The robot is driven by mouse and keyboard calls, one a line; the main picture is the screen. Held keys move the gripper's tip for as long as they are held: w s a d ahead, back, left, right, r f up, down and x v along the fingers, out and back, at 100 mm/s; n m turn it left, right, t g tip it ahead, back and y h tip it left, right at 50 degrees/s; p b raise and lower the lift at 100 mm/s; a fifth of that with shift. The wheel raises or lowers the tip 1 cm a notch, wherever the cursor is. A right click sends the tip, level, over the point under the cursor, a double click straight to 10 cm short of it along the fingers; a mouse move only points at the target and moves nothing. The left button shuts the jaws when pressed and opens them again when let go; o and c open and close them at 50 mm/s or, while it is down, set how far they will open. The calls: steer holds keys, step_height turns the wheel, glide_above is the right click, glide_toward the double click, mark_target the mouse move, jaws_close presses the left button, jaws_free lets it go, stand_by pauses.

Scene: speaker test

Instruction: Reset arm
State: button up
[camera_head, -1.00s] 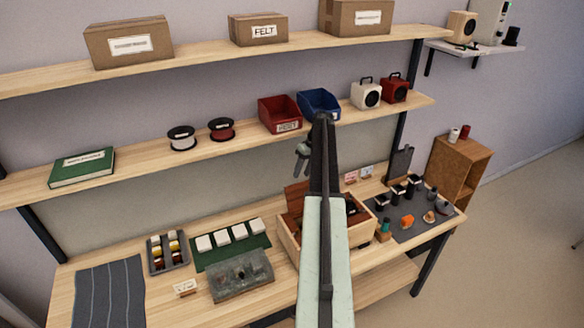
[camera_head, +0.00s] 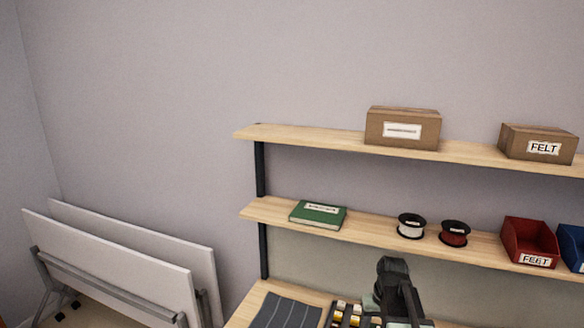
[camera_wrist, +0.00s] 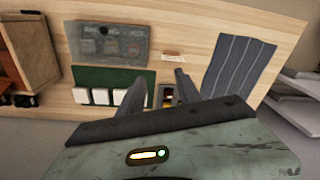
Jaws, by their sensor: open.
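My gripper (camera_wrist: 158,92) shows in the wrist view with its two dark fingers apart and nothing between them. It hangs over the wooden workbench (camera_wrist: 188,28), above the edge near a tray with yellow items (camera_wrist: 168,95), which is partly hidden by the fingers. In the head view a dark part of my arm stands at the bottom, right of centre, in front of the bench; my fingers cannot be made out there.
The wrist view shows a green mat (camera_wrist: 90,76) with white blocks, a grey plate (camera_wrist: 108,42), a striped mat (camera_wrist: 238,65) and a wooden crate (camera_wrist: 25,50). Shelves hold a green book (camera_head: 318,215), spools and a red bin (camera_head: 530,240). White folded panels (camera_head: 110,265) stand at left.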

steer(key=s+a+f+b, duration=0.1)
steer(key=s+a, duration=0.5)
steer(key=a, duration=0.5)
step_height(320, 180, down, 13)
steer(key=s+b, duration=0.1)
steer(key=b, duration=1.1)
steer(key=shift+s+d+n+g+h+b, duration=0.2)
steer(key=shift+s+n+g+h+b, duration=0.1)
steer(key=shift+s+b, duration=0.05)
steer(key=shift+r, duration=0.1)
steer(key=shift+c, duration=0.5)
